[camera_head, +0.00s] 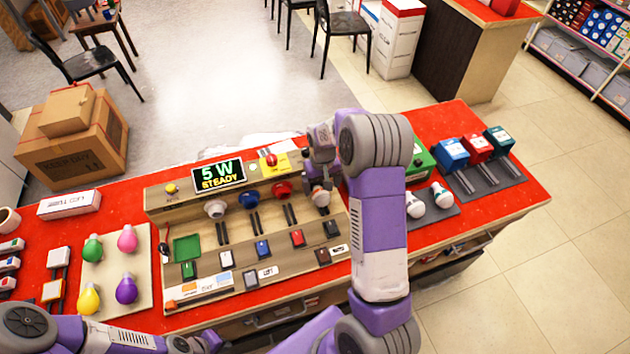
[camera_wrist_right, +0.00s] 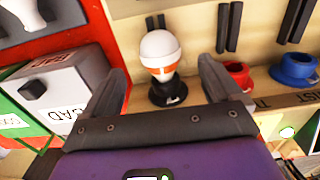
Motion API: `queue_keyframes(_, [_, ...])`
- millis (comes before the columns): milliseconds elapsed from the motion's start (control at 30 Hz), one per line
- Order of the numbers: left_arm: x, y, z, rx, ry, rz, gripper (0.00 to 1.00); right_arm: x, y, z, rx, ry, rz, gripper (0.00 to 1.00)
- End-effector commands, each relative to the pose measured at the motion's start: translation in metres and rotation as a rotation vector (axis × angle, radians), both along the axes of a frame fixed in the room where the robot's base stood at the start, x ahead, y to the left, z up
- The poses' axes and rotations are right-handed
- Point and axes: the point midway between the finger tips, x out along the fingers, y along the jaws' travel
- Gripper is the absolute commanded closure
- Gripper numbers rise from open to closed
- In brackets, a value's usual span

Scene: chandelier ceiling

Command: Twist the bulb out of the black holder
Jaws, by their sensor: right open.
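A white bulb with an orange band (camera_wrist_right: 160,52) stands upright in the black holder (camera_wrist_right: 168,93) in the right wrist view. In the head view the bulb (camera_head: 320,198) shows at the right end of the wooden test board, just under my right gripper (camera_head: 319,180). In the right wrist view my right gripper (camera_wrist_right: 168,86) is open. Its fingers are on either side of the bulb, with gaps showing on both sides. My left arm shows along the bottom left of the head view, but its fingers are not visible.
A red holder (camera_wrist_right: 238,76) and a blue holder (camera_wrist_right: 295,68) stand beside the black one. A grey box (camera_wrist_right: 62,85) is on the other side. White bulbs (camera_head: 442,195) lie right of my arm, and coloured bulbs (camera_head: 127,240) on a pad at left.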

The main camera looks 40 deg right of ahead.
Motion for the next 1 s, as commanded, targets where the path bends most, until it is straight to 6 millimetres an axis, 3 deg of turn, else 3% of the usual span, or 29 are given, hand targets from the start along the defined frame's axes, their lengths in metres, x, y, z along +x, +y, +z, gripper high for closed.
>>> queue_keyframes(400, [0.0,0.0,-0.004,0.0,0.0,0.0,1.0,0.0,0.001,-0.059,0.002,0.002,0.001,0.08])
queue_keyframes(800, [0.0,0.0,-0.004,0.0,0.0,0.0,1.0,0.0,0.001,-0.069,0.002,-0.001,0.001,0.08])
queue_keyframes(867, [0.0,0.0,-0.004,0.0,0.0,0.0,1.0,0.0,0.001,-0.069,0.002,-0.001,0.001,0.15])
queue_keyframes(1000, [0.0,0.0,-0.004,0.0,0.0,0.0,1.0,0.0,0.001,-0.069,0.002,0.0,0.001,0.36])
